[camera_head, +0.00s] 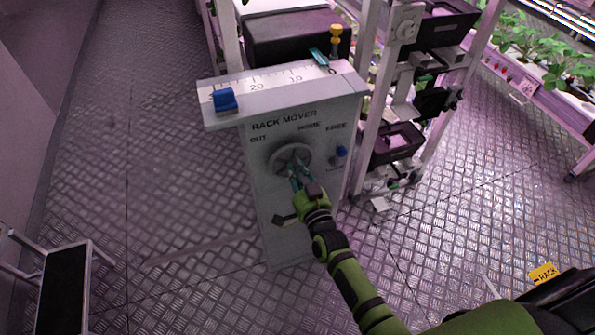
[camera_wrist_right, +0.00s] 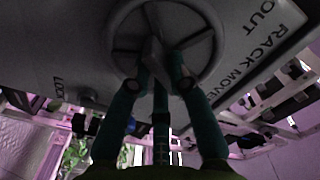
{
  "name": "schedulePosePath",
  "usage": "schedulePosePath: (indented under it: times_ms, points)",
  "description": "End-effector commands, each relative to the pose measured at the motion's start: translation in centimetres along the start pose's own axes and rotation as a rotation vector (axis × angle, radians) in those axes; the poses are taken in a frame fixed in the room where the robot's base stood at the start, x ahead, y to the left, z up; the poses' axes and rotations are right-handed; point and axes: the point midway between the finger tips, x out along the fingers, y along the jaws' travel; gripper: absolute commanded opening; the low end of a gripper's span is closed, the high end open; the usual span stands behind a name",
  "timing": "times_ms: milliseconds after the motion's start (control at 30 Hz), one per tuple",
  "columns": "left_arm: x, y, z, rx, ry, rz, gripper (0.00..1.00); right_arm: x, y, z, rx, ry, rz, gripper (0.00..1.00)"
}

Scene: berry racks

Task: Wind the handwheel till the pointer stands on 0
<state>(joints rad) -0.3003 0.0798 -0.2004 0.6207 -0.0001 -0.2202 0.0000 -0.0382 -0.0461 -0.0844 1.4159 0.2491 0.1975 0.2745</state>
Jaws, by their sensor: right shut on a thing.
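The grey handwheel (camera_head: 277,158) is on the front of a grey box marked RACK MOVER, between the words OUT and HOME. My right gripper (camera_head: 298,172) is shut on the handwheel's raised middle bar. In the right wrist view its two teal fingers close on that bar, inside the round rim (camera_wrist_right: 124,21). The white scale (camera_head: 275,79) on the box top reads 20, 10 and 0 from left to right. A teal piece (camera_head: 319,57) points onto it just left of the 0. A blue block (camera_head: 225,99) sits at the scale's left end. My left gripper is out of view.
A small blue knob (camera_head: 341,152) is right of the wheel, below FREE. A yellow knob (camera_head: 336,31) stands behind the scale. Racks with dark bins (camera_head: 397,141) stand close on the right. Patterned metal floor (camera_head: 170,150) is clear on the left; a step stool (camera_head: 65,285) stands lower left.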

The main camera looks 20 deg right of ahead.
Motion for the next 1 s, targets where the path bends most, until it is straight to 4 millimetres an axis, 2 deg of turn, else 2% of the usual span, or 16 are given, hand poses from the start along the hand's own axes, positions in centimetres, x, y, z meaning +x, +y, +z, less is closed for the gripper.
schedulePosePath:
  times_ms: [267, 300, 367, 767, 867, 1000]
  points:
    - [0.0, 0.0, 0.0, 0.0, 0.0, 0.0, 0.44, 0.0, 0.0, 0.0, 0.0, -0.001, 0.0, 0.0]
    - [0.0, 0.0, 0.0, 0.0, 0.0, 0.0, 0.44, 0.0, 0.0, 0.0, 0.0, -0.001, 0.0, 0.24]
    - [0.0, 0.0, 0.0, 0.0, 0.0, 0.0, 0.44, 0.0, 0.0, 0.0, 0.0, -0.001, 0.0, 0.44]
    - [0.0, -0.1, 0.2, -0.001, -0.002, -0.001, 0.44, -0.5, 0.1, 0.1, 0.0, -0.001, 0.001, 0.44]
    - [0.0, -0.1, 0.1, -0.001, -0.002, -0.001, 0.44, -1.7, 0.1, 0.1, -0.001, -0.002, 0.001, 0.44]
    - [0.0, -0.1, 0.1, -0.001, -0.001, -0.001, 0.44, -4.5, 0.1, 0.1, -0.001, -0.004, 0.002, 0.44]
